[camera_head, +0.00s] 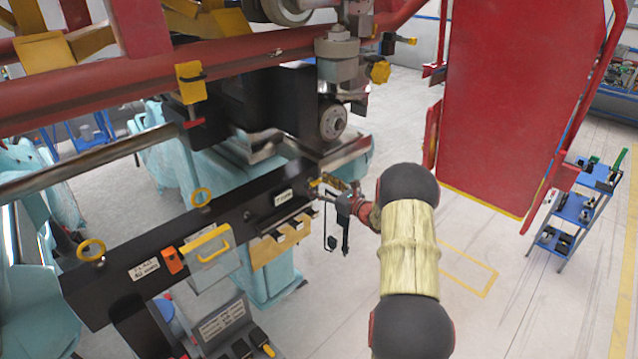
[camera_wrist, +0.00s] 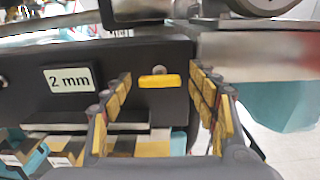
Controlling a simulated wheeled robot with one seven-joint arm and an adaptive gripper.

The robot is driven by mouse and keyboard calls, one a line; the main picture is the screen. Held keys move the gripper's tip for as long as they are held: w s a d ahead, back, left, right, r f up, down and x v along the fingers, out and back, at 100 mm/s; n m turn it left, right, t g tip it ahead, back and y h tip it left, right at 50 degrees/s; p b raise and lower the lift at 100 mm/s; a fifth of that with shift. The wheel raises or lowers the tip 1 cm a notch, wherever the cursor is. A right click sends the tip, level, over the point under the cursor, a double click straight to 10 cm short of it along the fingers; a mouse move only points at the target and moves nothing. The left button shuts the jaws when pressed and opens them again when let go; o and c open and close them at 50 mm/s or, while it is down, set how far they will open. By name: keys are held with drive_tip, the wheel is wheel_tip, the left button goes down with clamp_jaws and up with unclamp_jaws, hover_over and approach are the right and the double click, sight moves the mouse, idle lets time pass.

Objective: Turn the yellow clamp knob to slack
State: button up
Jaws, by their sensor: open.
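The yellow clamp knob (camera_wrist: 160,81) is a short flat bar lying level on the black beam (camera_wrist: 30,75), right of a white "2 mm" label (camera_wrist: 69,79). In the wrist view it appears between the two fingers of my gripper (camera_wrist: 160,76), which are open with yellow pads, one on each side. I see no finger touching the knob, and the gap in depth is hard to judge. In the head view my gripper (camera_head: 332,188) is at the beam's right end, and the knob (camera_head: 316,182) is small and partly hidden there.
A wheel (camera_head: 333,122) and metal rail are just above. A red panel (camera_head: 510,100) hangs right; floor below is open.

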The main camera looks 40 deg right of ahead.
drive_tip(key=shift+w, duration=0.15)
drive_tip(key=shift+c, duration=0.9)
drive_tip(key=c, duration=1)
drive_tip(key=shift+n+b, duration=0.3)
drive_tip(key=shift+b, duration=0.5)
drive_tip(key=n+b, duration=0.5)
drive_tip(key=b, duration=0.8)
drive_tip(key=n+b, duration=0.6)
drive_tip(key=b, duration=0.7)
drive_tip(key=n+b, duration=0.6)
drive_tip(key=b, duration=0.7)
drive_tip(key=shift+a+f, duration=0.2)
drive_tip(key=shift+f, duration=0.05)
drive_tip(key=shift+n+b, duration=0.3)
drive_tip(key=shift+n, duration=0.1)
